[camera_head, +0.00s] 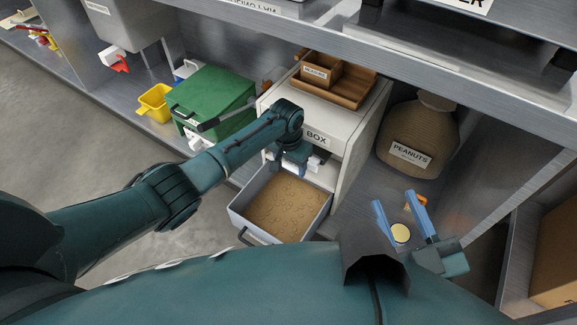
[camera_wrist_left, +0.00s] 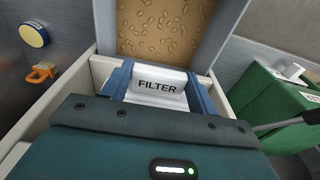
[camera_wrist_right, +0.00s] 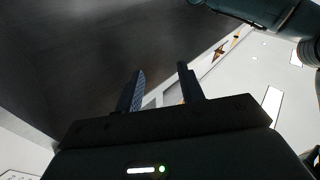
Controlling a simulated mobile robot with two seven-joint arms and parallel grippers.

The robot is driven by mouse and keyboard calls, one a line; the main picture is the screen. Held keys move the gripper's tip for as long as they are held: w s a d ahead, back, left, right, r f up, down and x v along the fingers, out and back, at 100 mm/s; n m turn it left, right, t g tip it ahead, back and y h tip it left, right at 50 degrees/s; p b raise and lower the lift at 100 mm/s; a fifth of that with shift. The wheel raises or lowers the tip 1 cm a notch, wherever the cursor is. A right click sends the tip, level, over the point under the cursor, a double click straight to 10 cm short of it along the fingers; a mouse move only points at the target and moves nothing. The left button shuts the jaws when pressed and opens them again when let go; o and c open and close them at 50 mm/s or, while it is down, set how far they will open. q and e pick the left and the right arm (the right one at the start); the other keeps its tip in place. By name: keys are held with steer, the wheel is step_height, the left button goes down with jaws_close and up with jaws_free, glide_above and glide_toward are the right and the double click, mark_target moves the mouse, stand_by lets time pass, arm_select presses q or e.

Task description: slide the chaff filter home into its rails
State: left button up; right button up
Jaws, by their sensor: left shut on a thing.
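The chaff filter (camera_wrist_left: 158,86) is a white piece lettered FILTER, seen in the left wrist view. My left gripper (camera_wrist_left: 160,80) is shut on it, with a blue finger on each side. In the head view my left gripper (camera_head: 290,165) is at the front of the white box unit (camera_head: 322,160), just above and behind the open drawer. The filter lies between the pale side walls in the left wrist view; its far end and the rails are hidden. My right gripper (camera_head: 405,218) is open and empty at the lower right; its parted fingers show in the right wrist view (camera_wrist_right: 160,90).
The open drawer (camera_head: 243,222) of brown chaff sticks out below the filter. A wooden tray (camera_head: 352,88) sits on the unit. A green bin (camera_head: 215,90) stands left, a peanut sack (camera_head: 424,125) right. A shelf edge (camera_head: 400,75) runs overhead.

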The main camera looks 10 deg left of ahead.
arm_select(q)
steer(key=shift+w+d, duration=0.1)
steer(key=shift+w, duration=0.1)
steer(key=shift+w+b, duration=0.25)
steer(key=shift+b, duration=0.25)
steer(key=o, duration=1.1)
steer(key=shift+c, duration=0.2)
arm_select(e)
steer(key=shift+a, duration=0.1)
arm_select(q)
steer(key=shift+r, duration=0.15)
step_height(320, 180, up, 13)
steer(key=s+p, duration=0.1)
steer(key=p, duration=0.5)
steer(key=shift+s+p, duration=0.15)
steer(key=shift+p, duration=0.25)
arm_select(e)
steer(key=d+m+g+h, duration=0.2)
steer(key=h, duration=0.1)
steer(key=shift+f+g, duration=0.15)
steer(key=shift+g, duration=0.25)
arm_select(q)
steer(key=shift+c, duration=0.5)
